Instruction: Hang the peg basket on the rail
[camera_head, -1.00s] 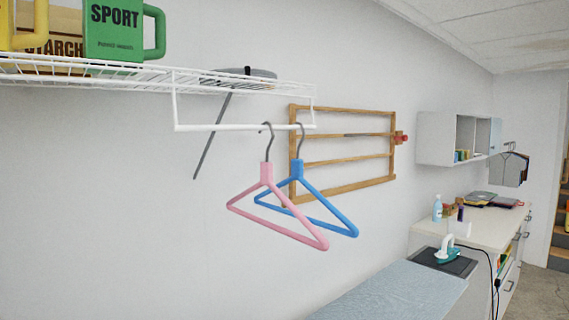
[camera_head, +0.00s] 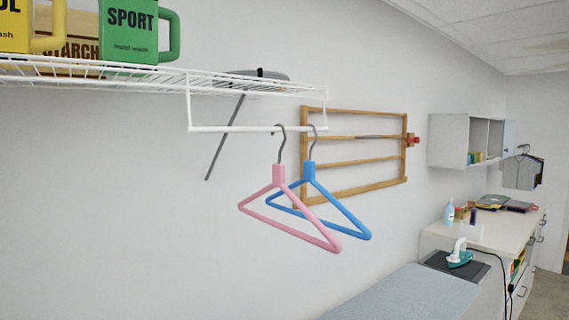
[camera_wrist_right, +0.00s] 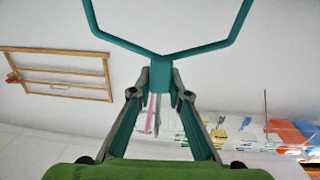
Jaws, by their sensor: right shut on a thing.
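The rail (camera_head: 235,129) is a white bar hung below the front of a wire shelf in the head view. A pink hanger (camera_head: 290,220) and a blue hanger (camera_head: 335,208) hang from its right part by grey hooks. The bar's left part is bare. In the right wrist view my right gripper (camera_wrist_right: 160,92) is shut on the teal neck of a hanger-shaped frame (camera_wrist_right: 160,72), which I take to be the peg basket's top. Its two arms spread and run out of the top of the picture. Any hook or basket body is not visible. Neither gripper shows in the head view.
A wooden wall rack (camera_head: 350,160) is behind the hangers. An ironing board (camera_head: 410,295) is below right. A counter (camera_head: 490,230) and wall cabinet (camera_head: 460,138) stand farther right.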

